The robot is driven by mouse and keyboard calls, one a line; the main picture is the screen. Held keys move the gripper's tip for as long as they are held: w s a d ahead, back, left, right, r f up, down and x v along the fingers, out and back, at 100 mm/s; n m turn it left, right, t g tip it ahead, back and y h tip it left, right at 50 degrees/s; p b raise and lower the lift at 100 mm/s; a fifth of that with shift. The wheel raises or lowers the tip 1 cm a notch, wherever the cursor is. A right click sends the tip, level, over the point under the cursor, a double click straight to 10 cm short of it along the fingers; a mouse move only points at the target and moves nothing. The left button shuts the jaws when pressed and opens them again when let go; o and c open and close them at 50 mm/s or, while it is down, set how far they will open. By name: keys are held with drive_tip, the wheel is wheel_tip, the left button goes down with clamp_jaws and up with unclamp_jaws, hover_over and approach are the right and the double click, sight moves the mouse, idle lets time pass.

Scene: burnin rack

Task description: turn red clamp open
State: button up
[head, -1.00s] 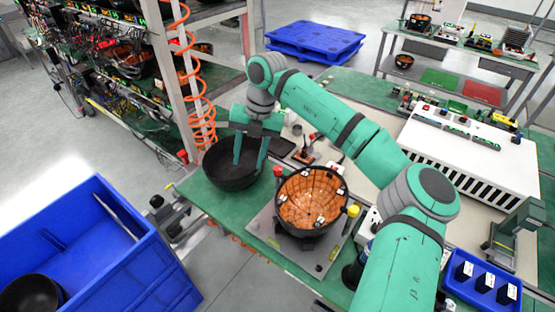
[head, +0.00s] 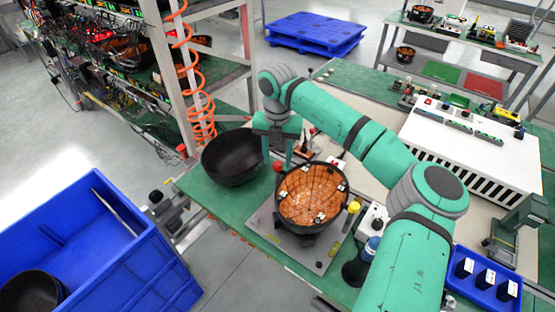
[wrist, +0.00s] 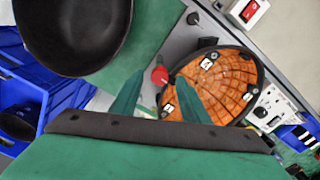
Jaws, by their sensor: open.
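The red clamp (wrist: 160,75) is a round red knob at the edge of the grey fixture plate, and in the wrist view it shows between my two fingertips. In the head view the red clamp (head: 279,167) is beside the left rim of the copper-lined bowl. My gripper (head: 278,163) is open, fingers pointing down close above the knob; in the wrist view its green fingers (wrist: 155,88) stand on either side of it. Contact cannot be told. The copper-lined black bowl (head: 312,195) sits on the fixture plate (head: 262,228). A yellow clamp (head: 354,207) is at the bowl's right.
An empty black bowl (head: 233,158) stands close to the left of my gripper. A blue crate (head: 120,245) is at the lower left. A white slotted box (head: 470,150) and a blue tray (head: 482,280) are at the right. An orange coiled hose (head: 200,115) hangs behind.

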drive_tip(key=shift+f, duration=0.7)
clamp_jaws()
